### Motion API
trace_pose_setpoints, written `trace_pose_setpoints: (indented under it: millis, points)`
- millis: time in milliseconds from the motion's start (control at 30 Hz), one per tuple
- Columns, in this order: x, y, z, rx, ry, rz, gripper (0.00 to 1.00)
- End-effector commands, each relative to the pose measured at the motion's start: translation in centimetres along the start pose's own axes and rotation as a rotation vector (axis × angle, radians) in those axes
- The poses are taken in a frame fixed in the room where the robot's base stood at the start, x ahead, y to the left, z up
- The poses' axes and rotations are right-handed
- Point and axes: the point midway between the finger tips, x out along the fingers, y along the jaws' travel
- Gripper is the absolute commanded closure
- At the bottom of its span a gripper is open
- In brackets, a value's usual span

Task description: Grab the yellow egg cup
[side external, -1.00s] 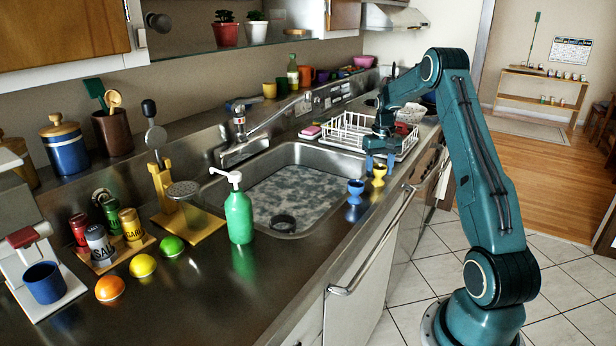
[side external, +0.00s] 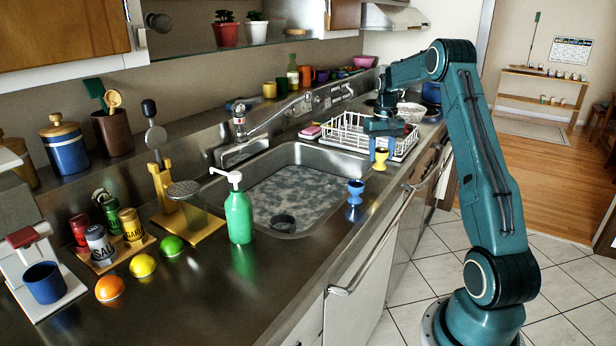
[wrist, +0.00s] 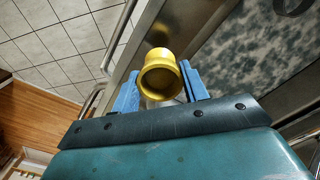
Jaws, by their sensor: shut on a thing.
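The yellow egg cup (side external: 381,160) is between the blue fingers of my gripper (side external: 383,147), above the steel counter in front of the white dish rack. In the wrist view the cup (wrist: 160,76) shows its round open mouth toward the camera, with a blue finger on each side of it. My gripper (wrist: 160,90) is shut on the cup. In the side view the cup appears roughly upright; part of its upper body is hidden by the fingers.
A blue egg cup (side external: 355,191) stands on the counter to the left, near the sink's (side external: 300,235) right corner. The white dish rack (side external: 350,133) is just behind my gripper. A green soap bottle (side external: 239,217) stands at the sink's front edge.

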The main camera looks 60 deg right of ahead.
Motion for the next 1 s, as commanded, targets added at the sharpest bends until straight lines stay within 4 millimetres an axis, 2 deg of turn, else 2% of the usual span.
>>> trace_pose_setpoints:
  millis: [300, 500, 700, 1000]
  points:
    - [-7.3, 0.0, -0.1, 0.000, 0.006, 0.001, 0.79]
    - [-11.1, 0.0, -0.1, 0.000, 0.004, 0.001, 0.79]
    - [-13.4, 0.0, 0.0, 0.000, 0.001, 0.000, 0.79]
    - [-14.5, 0.0, 0.0, 0.000, 0.000, 0.000, 0.79]
